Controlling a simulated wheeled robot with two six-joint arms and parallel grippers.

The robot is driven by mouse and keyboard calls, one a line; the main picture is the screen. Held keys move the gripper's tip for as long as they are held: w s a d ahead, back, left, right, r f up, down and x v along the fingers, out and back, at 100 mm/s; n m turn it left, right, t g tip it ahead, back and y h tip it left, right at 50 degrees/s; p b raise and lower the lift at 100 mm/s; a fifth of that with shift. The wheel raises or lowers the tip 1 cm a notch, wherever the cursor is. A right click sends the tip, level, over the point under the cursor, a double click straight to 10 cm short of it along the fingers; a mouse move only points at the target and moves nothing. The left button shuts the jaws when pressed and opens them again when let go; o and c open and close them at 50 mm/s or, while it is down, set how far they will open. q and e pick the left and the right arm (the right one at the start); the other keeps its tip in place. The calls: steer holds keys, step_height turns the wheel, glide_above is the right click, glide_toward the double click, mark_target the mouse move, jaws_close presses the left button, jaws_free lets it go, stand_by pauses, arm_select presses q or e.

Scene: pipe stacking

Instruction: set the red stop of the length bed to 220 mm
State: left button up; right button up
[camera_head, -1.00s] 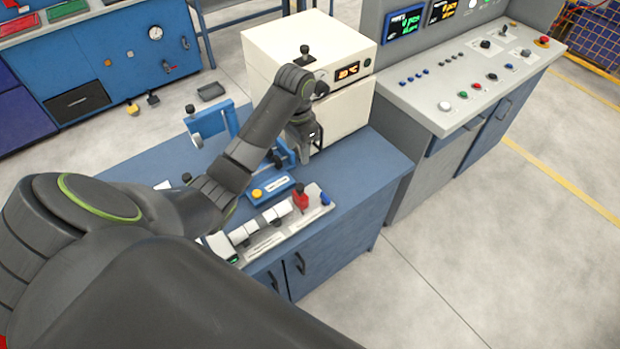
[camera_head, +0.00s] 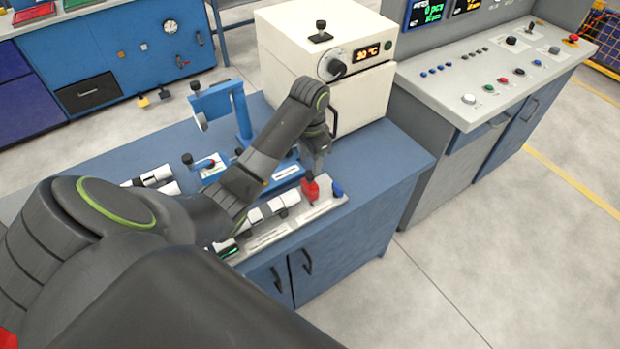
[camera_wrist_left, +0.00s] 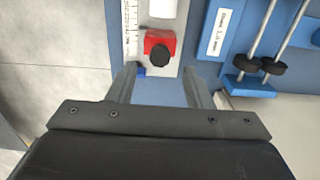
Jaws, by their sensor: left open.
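The red stop (camera_head: 311,193) sits near the right end of the length bed (camera_head: 322,209), a pale bed with white pipe pieces (camera_head: 268,210) on it. A blue part (camera_head: 337,187) is at the bed's end. In the left wrist view, the red stop (camera_wrist_left: 158,38) with its black knob (camera_wrist_left: 160,56) lies just beyond and between my fingertips, beside a printed scale (camera_wrist_left: 131,28). My left gripper (camera_head: 319,167) is open and empty, pointing down just above the stop; its two fingers also show in the wrist view (camera_wrist_left: 161,70). My right gripper is not visible.
A cream oven (camera_head: 292,62) stands behind the gripper on the blue bench (camera_head: 385,160). A blue fixture (camera_head: 241,112) stands left of the oven. A control console (camera_head: 480,85) is at the right. My left arm hides part of the bench.

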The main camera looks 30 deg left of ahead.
mark_target(310, 174)
arm_select(q)
steer(key=shift+f+p, duration=0.5)
steer(key=shift+f, duration=2.6)
jaws_close()
